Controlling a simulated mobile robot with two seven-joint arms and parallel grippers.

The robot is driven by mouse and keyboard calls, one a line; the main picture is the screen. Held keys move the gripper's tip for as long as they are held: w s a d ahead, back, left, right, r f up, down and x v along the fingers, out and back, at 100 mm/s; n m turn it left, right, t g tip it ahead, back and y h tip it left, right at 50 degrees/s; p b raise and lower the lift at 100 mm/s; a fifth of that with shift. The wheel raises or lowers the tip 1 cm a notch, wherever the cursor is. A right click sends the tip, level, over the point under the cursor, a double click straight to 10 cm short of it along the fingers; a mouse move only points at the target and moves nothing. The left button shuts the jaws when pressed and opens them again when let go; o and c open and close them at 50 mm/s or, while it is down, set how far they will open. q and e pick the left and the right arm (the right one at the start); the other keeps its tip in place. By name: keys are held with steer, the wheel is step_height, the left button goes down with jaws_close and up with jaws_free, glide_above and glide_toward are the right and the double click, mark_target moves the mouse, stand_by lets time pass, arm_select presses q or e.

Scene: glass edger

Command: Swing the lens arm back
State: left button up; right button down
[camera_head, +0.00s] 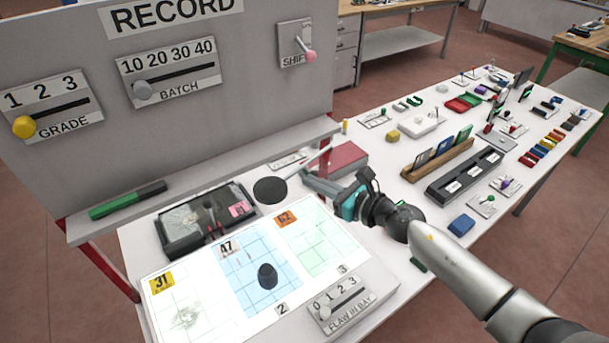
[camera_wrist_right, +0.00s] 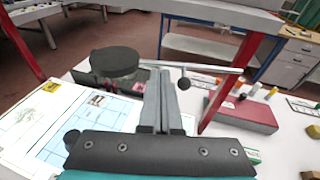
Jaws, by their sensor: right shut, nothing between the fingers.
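The lens arm shows as a round dark lens (camera_head: 270,190) on a thin pale rod that runs up and right toward the board's ledge. In the right wrist view the dark lens (camera_wrist_right: 115,62) is left of my fingers, and a small black ball knob (camera_wrist_right: 184,84) hangs from the rod just right of the fingertips. My right gripper (camera_head: 308,176) is shut and empty, close beside the rod and right of the lens. In the wrist view the fingertips (camera_wrist_right: 168,72) reach near the rod; I cannot tell whether they touch it. My left gripper is not in view.
The lit panel (camera_head: 205,290) carries sheets tagged 31, 47 and 62, with a black piece (camera_head: 267,275) on the middle one. A black tray (camera_head: 170,235) is at left, a red box (camera_head: 348,157) behind my gripper. The RECORD board (camera_head: 240,110) stands behind.

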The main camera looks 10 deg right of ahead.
mark_target(291, 173)
steer(key=shift+x, duration=1.65)
steer(key=shift+a+r+b+x, duration=0.1)
steer(key=shift+r+b+x, duration=0.1)
steer(key=shift+x, duration=0.65)
steer(key=shift+a+r+b+x, duration=0.1)
steer(key=shift+r+b+x, duration=0.1)
steer(key=shift+x, duration=0.65)
steer(key=shift+s, duration=0.1)
steer(key=shift+a, duration=0.1)
